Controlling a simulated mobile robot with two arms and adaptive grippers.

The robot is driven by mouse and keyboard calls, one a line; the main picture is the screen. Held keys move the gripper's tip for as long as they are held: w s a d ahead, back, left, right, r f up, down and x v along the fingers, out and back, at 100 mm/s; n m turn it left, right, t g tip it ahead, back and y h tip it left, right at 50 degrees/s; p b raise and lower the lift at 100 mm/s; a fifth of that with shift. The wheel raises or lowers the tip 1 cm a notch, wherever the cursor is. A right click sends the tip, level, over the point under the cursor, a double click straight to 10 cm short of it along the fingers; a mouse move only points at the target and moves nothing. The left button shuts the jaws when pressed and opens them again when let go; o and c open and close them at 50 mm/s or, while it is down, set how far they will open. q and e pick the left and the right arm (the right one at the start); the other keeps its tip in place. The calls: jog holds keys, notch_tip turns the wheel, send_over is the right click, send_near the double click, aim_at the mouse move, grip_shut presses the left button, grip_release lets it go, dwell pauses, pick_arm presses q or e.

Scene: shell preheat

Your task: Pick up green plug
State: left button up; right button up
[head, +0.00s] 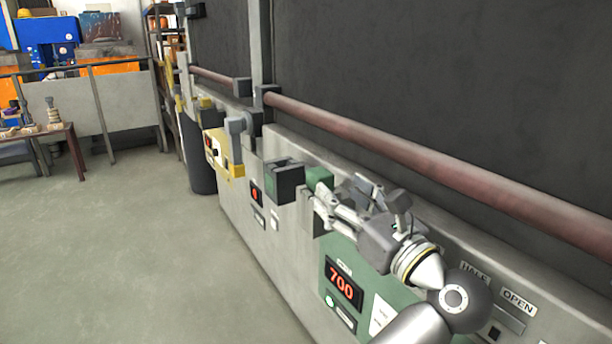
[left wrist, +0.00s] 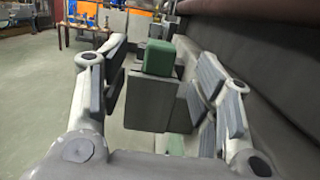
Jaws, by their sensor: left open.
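The green plug (head: 318,178) is a small green block at the panel's ledge in the head view. In the left wrist view the green plug (left wrist: 159,57) stands on top of a grey block (left wrist: 150,102), roughly midway between my fingers. My left gripper (head: 332,204) is open, its fingertips close to the plug. In the left wrist view the two fingers of my left gripper (left wrist: 165,80) are spread, with gaps on both sides of the plug. I cannot tell how far the fingertips reach along it. My right gripper is not in view.
A dark grey box with a green face (head: 284,182) sticks out just left of the plug. A yellow-and-grey fixture (head: 232,150) is farther along. A long reddish pipe (head: 430,158) runs above the ledge. A panel display (head: 343,285) reads 700. Open floor (head: 130,240) lies left.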

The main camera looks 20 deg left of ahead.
aim_at(327, 178)
pick_arm(q)
jog(key=shift+w+a+r, duration=0.2)
jog(key=shift+w+a, duration=0.2)
jog(key=x, duration=0.6)
jog(key=shift+w+a+b, duration=0.15)
jog(key=shift+a+b, duration=0.05)
jog(key=shift+b, duration=0.1)
jog(key=c, duration=1.2)
jog(key=shift+r, duration=0.1)
jog(key=shift+c, duration=0.2)
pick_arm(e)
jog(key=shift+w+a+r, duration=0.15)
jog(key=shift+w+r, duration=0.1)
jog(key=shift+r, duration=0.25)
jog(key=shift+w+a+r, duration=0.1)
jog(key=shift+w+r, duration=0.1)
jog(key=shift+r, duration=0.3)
pick_arm(q)
jog(key=shift+r, duration=0.1)
